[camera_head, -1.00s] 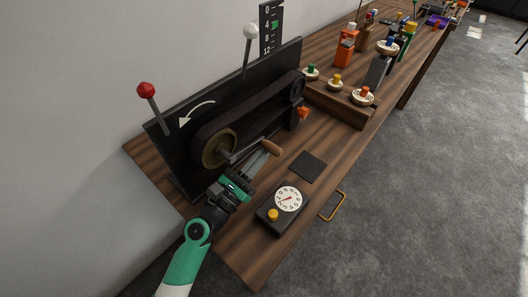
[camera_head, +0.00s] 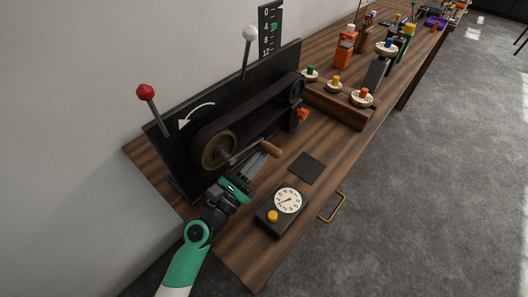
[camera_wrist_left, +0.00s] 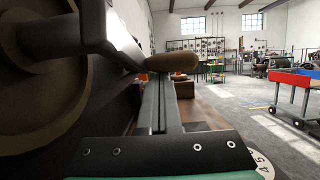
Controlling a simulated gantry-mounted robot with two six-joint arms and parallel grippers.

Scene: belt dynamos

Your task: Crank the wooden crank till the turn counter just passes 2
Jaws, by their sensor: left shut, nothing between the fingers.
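The wooden crank handle (camera_head: 271,149) sits on a metal crank arm (camera_head: 244,152) fixed to the round pulley (camera_head: 218,150). It also shows in the left wrist view (camera_wrist_left: 174,62), pointing right. My left gripper (camera_head: 263,158) is shut and empty, close below the handle. In the left wrist view its fingers (camera_wrist_left: 155,80) reach up toward the handle; I cannot tell whether they touch it. A white dial (camera_head: 288,200) with a red needle is on a black box. A tall scale (camera_head: 267,45) marked 0 to 12 stands behind. I cannot tell which is the turn counter.
A dark belt (camera_head: 255,112) runs along the black back panel. A red-knobbed lever (camera_head: 146,92) and a white-knobbed lever (camera_head: 249,34) rise from it. A black square pad (camera_head: 307,167) lies flat near the dial box. A wooden stand (camera_head: 340,104) holds coloured pegs on discs.

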